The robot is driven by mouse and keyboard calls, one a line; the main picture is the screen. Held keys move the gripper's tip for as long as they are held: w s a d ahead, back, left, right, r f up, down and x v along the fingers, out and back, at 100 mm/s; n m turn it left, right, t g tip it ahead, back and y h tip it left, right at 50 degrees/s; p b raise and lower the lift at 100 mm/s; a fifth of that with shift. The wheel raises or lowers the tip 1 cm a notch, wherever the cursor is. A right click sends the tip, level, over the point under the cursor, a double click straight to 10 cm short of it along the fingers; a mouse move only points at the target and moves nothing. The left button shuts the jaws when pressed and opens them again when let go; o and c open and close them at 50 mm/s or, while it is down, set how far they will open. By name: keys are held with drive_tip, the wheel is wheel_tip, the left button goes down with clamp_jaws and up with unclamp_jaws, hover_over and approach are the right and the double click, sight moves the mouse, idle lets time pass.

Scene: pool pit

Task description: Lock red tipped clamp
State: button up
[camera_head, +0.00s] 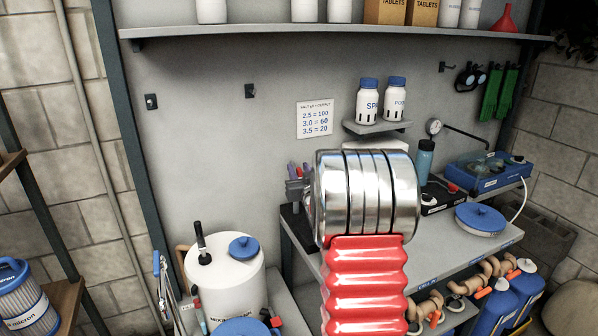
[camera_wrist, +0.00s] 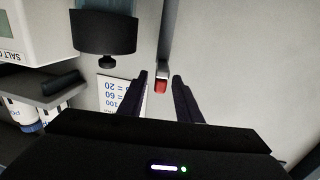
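In the wrist view, my gripper (camera_wrist: 161,78) is open, with two dark fingers apart. A slim grey bar with a red end (camera_wrist: 161,86), which looks like the red tipped clamp's lever, shows in the gap between the fingertips. The gap around the red end looks empty on both sides. I cannot tell how far it is beyond the fingertips, nor whether they touch it. In the head view I cannot make out the clamp or the gripper; a silver and red arm part fills the middle.
In the wrist view, upside down, a dark rounded part with a knob (camera_wrist: 103,32) hangs left of the clamp, near a printed card (camera_wrist: 112,90) and a white box (camera_wrist: 40,28). The wall (camera_wrist: 250,60) on the right is bare. The head view shows a grey bench (camera_head: 455,258).

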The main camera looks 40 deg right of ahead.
drive_tip(key=shift+c, duration=0.2)
clamp_jaws()
drive_tip(key=shift+w+a+m+g+h, duration=0.1)
drive_tip(key=shift+a+m+g+h, duration=0.1)
drive_tip(key=shift+m+g+h, duration=0.55)
drive_tip(key=shift+w+a+m+g+h, duration=0.35)
drive_tip(key=shift+w+m+g+h, duration=0.75)
drive_tip(key=shift+m+g, duration=1.35)
drive_tip(key=shift+w+a+m+g+h, duration=0.45)
drive_tip(key=shift+m+g+h, duration=1.35)
drive_tip(key=shift+g, duration=1.4)
drive_tip(key=shift+w+a+m+g+h, duration=0.3)
drive_tip(key=shift+w+m+g+h, duration=0.8)
drive_tip(key=shift+m+g, duration=1.35)
drive_tip(key=shift+s+g+h, duration=0.15)
drive_tip(key=shift+g+h, duration=0.1)
drive_tip(key=shift+g, duration=0.6)
drive_tip(key=shift+o, duration=0.2)
unclamp_jaws()
